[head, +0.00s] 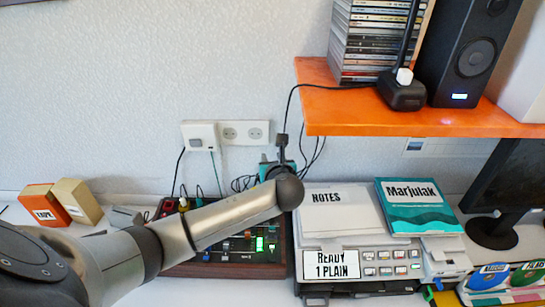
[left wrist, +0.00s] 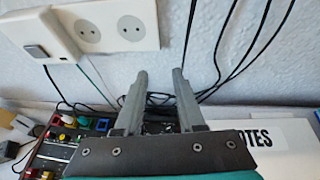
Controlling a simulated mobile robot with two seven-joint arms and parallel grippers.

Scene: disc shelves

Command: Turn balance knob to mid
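A dark mixer panel (head: 228,269) with a wooden-looking edge, sliders, lit green indicators and coloured knobs lies on the desk in the head view, partly covered by my left arm. In the left wrist view its knobs (left wrist: 68,121) show at the lower left, in yellow, red, green and blue. I cannot tell which one is the balance knob. My left gripper (head: 282,143) is raised behind the mixer's right end, near the wall. In the left wrist view the left gripper's fingers (left wrist: 159,74) are apart with nothing between them. My right gripper is not in view.
An orange shelf (head: 430,121) with CDs and a speaker (head: 470,50) overhangs at right. A printer (head: 366,263) bearing a "NOTES" pad (head: 340,217) and teal book (head: 418,208) stands right of the mixer. Wall sockets (head: 243,132) and hanging cables are behind. Small boxes (head: 45,205) sit left.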

